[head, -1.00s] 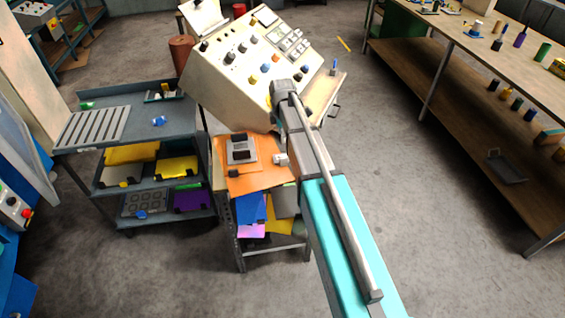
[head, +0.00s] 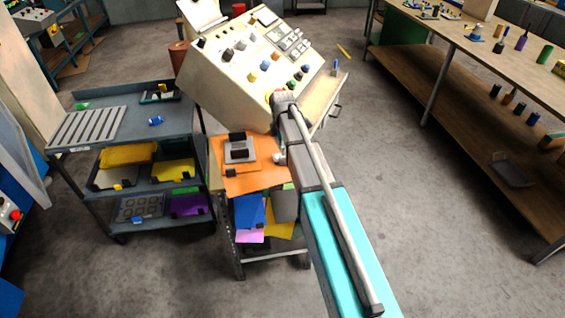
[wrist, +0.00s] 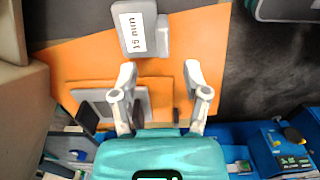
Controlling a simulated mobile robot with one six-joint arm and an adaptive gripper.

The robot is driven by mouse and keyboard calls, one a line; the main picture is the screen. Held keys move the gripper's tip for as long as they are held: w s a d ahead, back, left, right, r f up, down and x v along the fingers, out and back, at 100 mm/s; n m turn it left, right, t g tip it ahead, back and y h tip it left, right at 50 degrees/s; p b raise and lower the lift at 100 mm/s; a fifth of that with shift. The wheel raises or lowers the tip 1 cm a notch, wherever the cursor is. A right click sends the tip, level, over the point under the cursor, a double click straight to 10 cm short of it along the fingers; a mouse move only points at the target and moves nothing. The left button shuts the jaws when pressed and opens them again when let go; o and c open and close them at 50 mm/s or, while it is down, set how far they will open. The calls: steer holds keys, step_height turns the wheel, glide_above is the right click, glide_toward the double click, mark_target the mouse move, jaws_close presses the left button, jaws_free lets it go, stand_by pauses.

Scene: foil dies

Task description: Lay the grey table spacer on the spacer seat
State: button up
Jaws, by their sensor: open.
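The grey table spacer (wrist: 157,45) is a small block with a white "15 mm" label. It lies near the edge of the orange tabletop (wrist: 85,60), at the top of the wrist view. My gripper (wrist: 163,72) is open and empty; its two light fingers are over the tabletop, short of the spacer in the picture. A grey plate (wrist: 100,108) with dark blocks sits on a darker orange base, partly hidden by my gripper. This plate also shows in the head view (head: 240,158). I cannot tell for sure which surface is the spacer seat.
The cream control console (head: 245,75) stands behind the orange-topped stand (head: 255,182). A blue-grey shelf cart (head: 190,118) with several trays is at the left. A long wooden bench (head: 470,70) is at the right. The grey floor between stand and bench is clear.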

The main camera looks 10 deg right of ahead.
mark_target(284, 157)
stand_by(0.4)
steer(key=f+b, duration=0.3)
steer(key=shift+s+d+f, duration=0.15)
steer(key=shift+s+d, duration=0.05)
steer(key=shift+d, duration=0.05)
steer(key=shift+f+b, duration=1)
steer(key=shift+b, duration=0.1)
jaws_close()
